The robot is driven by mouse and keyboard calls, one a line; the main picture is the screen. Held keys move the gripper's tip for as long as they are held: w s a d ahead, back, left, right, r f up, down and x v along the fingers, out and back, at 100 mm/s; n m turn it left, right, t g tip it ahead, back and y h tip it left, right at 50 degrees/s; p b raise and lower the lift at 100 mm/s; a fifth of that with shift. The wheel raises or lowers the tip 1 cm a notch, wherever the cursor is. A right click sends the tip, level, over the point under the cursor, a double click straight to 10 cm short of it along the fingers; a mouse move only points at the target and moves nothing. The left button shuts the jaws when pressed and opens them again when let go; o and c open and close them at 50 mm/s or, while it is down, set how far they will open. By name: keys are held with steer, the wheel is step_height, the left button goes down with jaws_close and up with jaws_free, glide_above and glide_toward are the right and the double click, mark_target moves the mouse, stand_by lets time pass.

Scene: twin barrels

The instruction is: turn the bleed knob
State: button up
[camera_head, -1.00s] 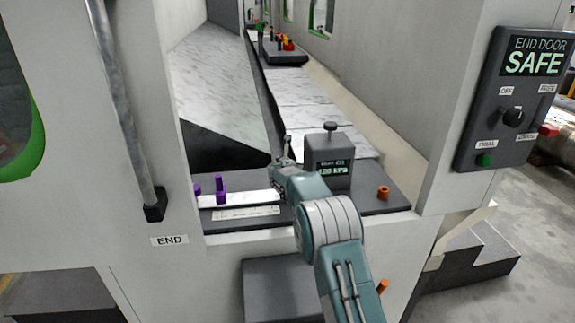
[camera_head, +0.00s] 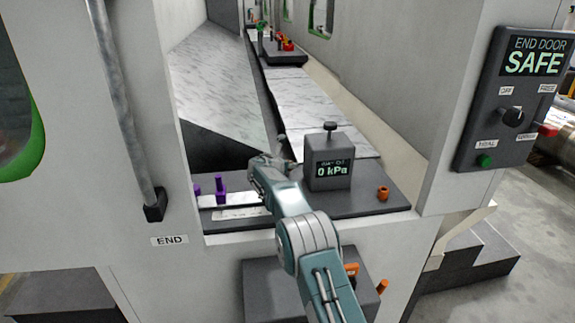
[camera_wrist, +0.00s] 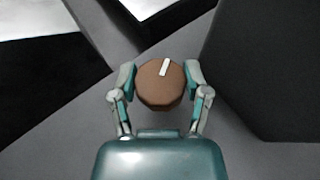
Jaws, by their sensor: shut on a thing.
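A round brown knob (camera_wrist: 156,94) with a white pointer mark sits between the two fingers of my gripper (camera_wrist: 160,78) in the wrist view. The pads are shut on its left and right sides. The white mark points up and slightly right. In the head view my gripper (camera_head: 266,166) is over the dark deck, just left of the grey gauge box (camera_head: 328,182). The box display (camera_head: 333,169) reads 0 kPa, and a black knob (camera_head: 330,126) stands on its top. My gripper hides the brown knob in the head view.
Purple pegs (camera_head: 220,187) stand left on the deck (camera_head: 370,205), and an orange-brown cylinder (camera_head: 383,193) stands right. A wall panel (camera_head: 510,100) at right shows END DOOR SAFE. Door-frame walls flank the opening. The gauge box is close beside my gripper.

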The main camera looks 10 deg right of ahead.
steer(key=shift+a+f+m+g+h, duration=0.15)
steer(key=shift+m+g+h, duration=0.55)
steer(key=shift+m+g, duration=0.15)
stand_by(0.4)
steer(key=o, duration=1.2)
steer(key=shift+w, duration=0.1)
steer(key=shift+c, duration=0.2)
steer(key=shift+v, duration=1)
steer(key=v, duration=1)
steer(key=shift+a+f, duration=0.15)
